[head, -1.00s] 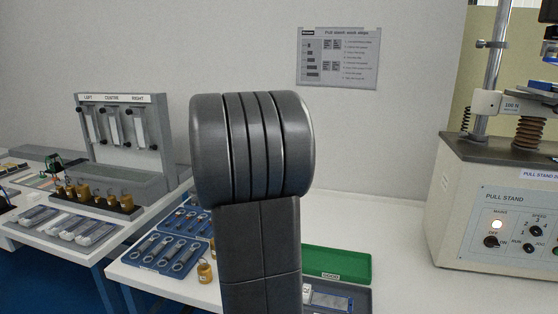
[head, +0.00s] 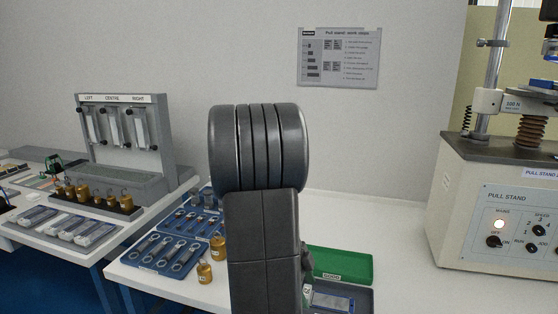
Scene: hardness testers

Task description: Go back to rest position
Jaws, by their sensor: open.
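My own arm stands upright in the middle of the head view and hides part of the table behind it. My gripper is not in view, so its jaws cannot be seen here. No object held by it shows.
A pull stand (head: 495,225) stands at the right with its lamp lit. A green tray (head: 343,265), a blue tray of metal parts (head: 140,262) and brass weights (head: 205,273) lie around my arm. A three-station rack (head: 125,140) stands at the left. The back right tabletop is clear.

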